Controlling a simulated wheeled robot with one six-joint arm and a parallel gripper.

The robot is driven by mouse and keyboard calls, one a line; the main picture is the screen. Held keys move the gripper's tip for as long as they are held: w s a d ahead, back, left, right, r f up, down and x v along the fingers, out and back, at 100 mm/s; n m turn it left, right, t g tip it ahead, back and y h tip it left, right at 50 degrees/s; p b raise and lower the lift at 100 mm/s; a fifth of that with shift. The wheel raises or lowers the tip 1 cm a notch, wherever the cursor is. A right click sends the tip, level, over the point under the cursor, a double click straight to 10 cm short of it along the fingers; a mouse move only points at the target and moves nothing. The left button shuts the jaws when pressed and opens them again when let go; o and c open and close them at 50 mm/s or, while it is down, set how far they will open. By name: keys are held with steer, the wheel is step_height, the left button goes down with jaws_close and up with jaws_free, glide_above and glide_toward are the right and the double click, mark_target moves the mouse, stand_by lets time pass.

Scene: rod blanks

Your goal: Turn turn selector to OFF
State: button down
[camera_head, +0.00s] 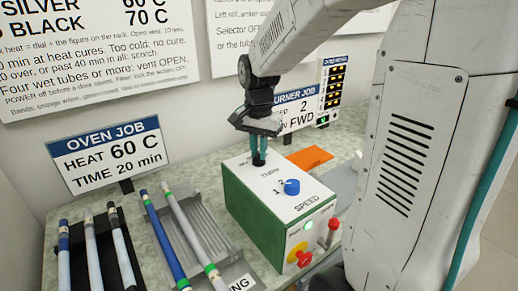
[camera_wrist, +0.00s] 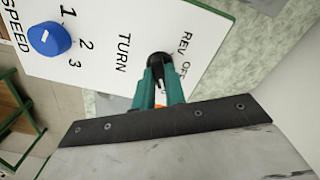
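The turn selector (camera_wrist: 159,60) is a round black knob on the white top of the green-sided control box (camera_head: 255,213). The wrist view shows the words TURN, REV and OFF printed beside it; any other mark and the knob's pointer are hidden. My gripper (camera_wrist: 160,72) has two teal fingers that reach down to the knob, one at each side, close together and seemingly shut on it. In the head view my gripper (camera_head: 259,157) comes down at the back of the box top, and its fingers hide the selector.
A blue speed knob (camera_head: 292,187) stands on the box top. A green light (camera_head: 307,227) and a red button (camera_head: 304,258) are on its front. Racks of rods (camera_head: 190,235) stand to the left, an orange sheet (camera_head: 309,158) behind. Job signs (camera_head: 110,155) stand at the back.

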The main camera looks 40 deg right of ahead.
stand_by(0.4)
steer(key=n, duration=0.5)
steer(key=shift+n, duration=0.4)
steer(key=n, duration=0.5)
steer(key=shift+n, duration=0.4)
steer(key=c, duration=1.4)
jaws_free()
steer(key=shift+c, duration=0.2)
steer(key=shift+r, duration=0.1)
step_height(320, 180, up, 8)
steer(key=shift+f, duration=0.15)
